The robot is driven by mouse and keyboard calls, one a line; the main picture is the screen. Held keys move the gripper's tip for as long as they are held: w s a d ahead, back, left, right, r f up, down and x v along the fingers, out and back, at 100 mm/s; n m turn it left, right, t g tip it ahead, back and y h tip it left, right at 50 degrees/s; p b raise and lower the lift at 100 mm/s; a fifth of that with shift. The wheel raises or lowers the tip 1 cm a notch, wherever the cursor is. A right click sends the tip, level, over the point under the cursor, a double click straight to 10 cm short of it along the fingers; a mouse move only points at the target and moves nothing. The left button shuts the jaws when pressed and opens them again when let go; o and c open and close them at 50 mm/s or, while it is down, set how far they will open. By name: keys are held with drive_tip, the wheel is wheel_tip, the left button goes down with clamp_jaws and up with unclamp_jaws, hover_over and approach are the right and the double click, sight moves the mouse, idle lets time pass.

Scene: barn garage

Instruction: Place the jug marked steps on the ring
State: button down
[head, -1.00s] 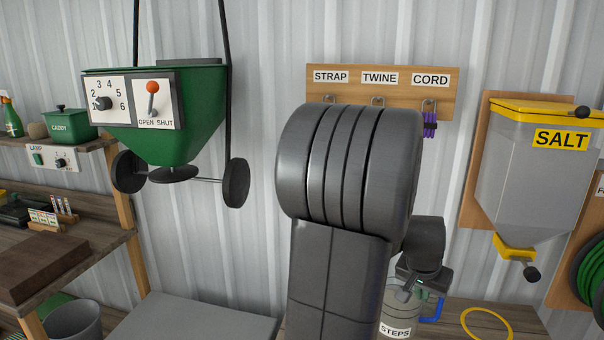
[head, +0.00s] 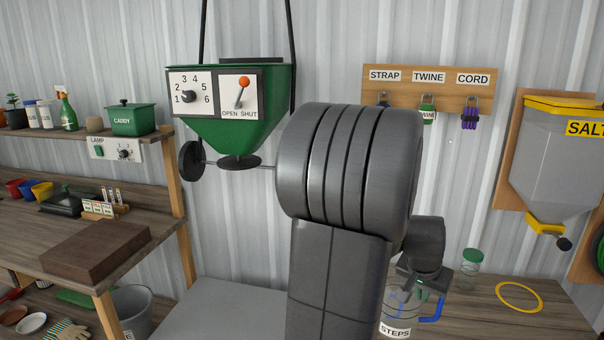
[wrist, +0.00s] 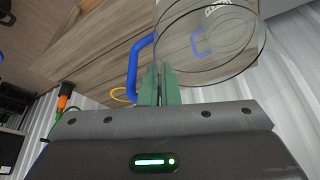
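The clear jug marked STEPS (head: 395,331) is at the lower middle of the head view, with a blue handle at its right. In the wrist view the jug (wrist: 225,62) is close in front of my gripper. My gripper (wrist: 160,72) has its green fingers close together at the jug's wall, beside the handle, and is shut on it. In the head view my gripper (head: 422,290) is partly hidden by my wrist. The yellow ring (head: 501,297) lies flat on the wooden bench to the right, apart from the jug. Part of the ring (wrist: 117,97) shows in the wrist view.
A green-lidded jar (head: 467,272) stands on the bench (head: 560,320) between jug and ring. A salt hopper (head: 550,150) hangs at the right, a green spreader (head: 235,135) at the left. A hook board (head: 425,92) is above. Bench around the ring looks clear.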

drive_tip(key=shift+s+a, duration=0.3)
drive_tip(key=shift+a, duration=0.2)
drive_tip(key=shift+r, duration=0.15)
drive_tip(key=w+a+f+n+y, duration=0.1)
drive_tip(key=w+a+f+n, duration=0.2)
drive_tip(key=w+a+f, duration=0.45)
drive_tip(key=w+a+f+n+y, duration=0.15)
drive_tip(key=a+f, duration=0.25)
drive_tip(key=a, duration=0.7)
drive_tip(key=w+a+f+n, duration=0.3)
drive_tip(key=w+a+f, duration=0.2)
drive_tip(key=a, duration=0.4)
wheel_tip(320, 180, down, 10)
drive_tip(key=t+b, duration=0.1)
drive_tip(key=b, duration=0.8)
drive_tip(key=shift+d+b, duration=0.25)
drive_tip(key=shift+b, duration=0.15)
